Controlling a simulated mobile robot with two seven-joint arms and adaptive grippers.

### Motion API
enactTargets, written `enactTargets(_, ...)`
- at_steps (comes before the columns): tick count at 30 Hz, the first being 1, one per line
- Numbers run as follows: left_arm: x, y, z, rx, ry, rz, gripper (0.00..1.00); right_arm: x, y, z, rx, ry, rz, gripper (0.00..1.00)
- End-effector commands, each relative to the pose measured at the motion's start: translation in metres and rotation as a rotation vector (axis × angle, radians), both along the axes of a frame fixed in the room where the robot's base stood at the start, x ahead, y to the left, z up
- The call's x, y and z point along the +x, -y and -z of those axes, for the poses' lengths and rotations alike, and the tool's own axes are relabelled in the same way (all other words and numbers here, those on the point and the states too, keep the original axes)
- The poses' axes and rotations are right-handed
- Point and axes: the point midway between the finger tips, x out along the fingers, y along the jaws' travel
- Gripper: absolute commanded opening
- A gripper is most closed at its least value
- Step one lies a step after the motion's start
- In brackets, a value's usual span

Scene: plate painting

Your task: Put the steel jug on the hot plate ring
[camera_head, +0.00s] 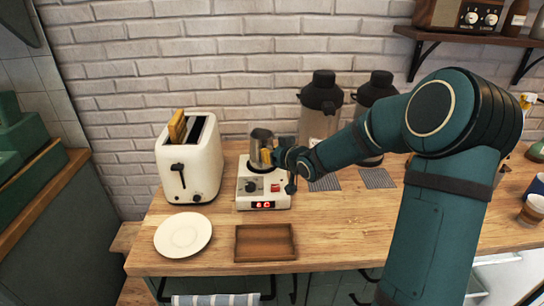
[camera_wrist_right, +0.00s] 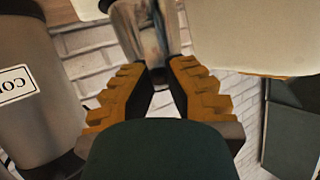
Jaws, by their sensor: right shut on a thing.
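The steel jug (camera_head: 262,150) is upright at the back of the white hot plate (camera_head: 278,201), over its dark ring (camera_head: 257,171). I cannot tell whether its base touches the ring. My right gripper (camera_head: 278,157) reaches in from the right and is shut on the jug's right side. In the right wrist view the jug (camera_wrist_right: 153,28) shows at the top, between the orange-padded fingers (camera_wrist_right: 157,82). The hot plate's front has a dial, a red switch and a lit red display. My left gripper is not in view.
A white toaster (camera_head: 190,165) with toast stands left of the hot plate. A white plate (camera_head: 183,235) and a wooden tray (camera_head: 264,243) lie in front. Two dark-topped dispensers (camera_head: 320,103) (camera_head: 375,90) stand behind to the right. Cups (camera_head: 533,209) are at the far right.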

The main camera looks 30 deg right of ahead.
Motion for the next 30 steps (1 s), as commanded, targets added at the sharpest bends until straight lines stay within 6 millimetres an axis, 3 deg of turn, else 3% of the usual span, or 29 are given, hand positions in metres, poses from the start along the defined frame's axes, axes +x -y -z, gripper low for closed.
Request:
enactTargets(10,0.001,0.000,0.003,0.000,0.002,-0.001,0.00,0.001,0.000,0.001,-0.001,0.004,0.000,0.00)
enactTargets(11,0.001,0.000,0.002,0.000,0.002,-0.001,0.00,0.000,0.000,0.002,-0.001,0.001,0.001,0.20)
enactTargets(12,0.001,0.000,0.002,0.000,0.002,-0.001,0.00,0.000,0.000,0.002,0.000,0.001,0.001,0.34)
enactTargets(24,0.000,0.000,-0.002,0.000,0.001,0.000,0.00,0.000,0.000,-0.003,0.000,0.002,0.001,0.35)
enactTargets(30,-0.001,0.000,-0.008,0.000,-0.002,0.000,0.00,-0.029,0.001,-0.015,-0.003,0.002,0.004,0.35)
